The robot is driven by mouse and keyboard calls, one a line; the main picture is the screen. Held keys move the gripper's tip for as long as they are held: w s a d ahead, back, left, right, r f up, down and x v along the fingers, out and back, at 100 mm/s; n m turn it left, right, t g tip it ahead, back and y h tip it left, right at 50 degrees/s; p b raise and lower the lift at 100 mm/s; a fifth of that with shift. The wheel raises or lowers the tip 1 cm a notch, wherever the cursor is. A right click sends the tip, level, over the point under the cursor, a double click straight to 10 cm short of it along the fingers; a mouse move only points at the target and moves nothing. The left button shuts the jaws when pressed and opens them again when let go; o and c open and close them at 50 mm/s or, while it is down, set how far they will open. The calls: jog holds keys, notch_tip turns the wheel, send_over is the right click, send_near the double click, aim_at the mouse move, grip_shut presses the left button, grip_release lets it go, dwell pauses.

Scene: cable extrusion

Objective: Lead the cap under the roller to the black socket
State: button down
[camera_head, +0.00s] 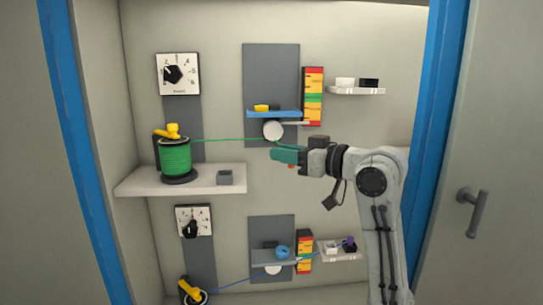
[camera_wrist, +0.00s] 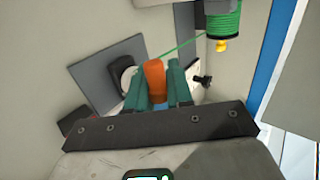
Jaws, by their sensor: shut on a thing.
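My gripper (camera_head: 278,155) is shut on an orange cap (camera_wrist: 154,78), which shows between its green fingers in the wrist view. A green cable runs from the green spool (camera_head: 175,158) rightward to the gripper, passing close to the lower edge of the white upper roller (camera_head: 273,131). The gripper is just below and right of that roller. In the wrist view the roller (camera_wrist: 128,79) is left of the fingers. The black socket (camera_head: 369,82) is on the upper right white shelf (camera_head: 357,91), above and right of the gripper, beside a white socket (camera_head: 346,81).
A coloured gauge (camera_head: 313,96) stands between the roller and the sockets. A blue bar (camera_head: 273,114) with a yellow piece is above the roller.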

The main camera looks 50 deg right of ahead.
jog(key=shift+s+d, duration=1.55)
jog(key=shift+s, duration=0.2)
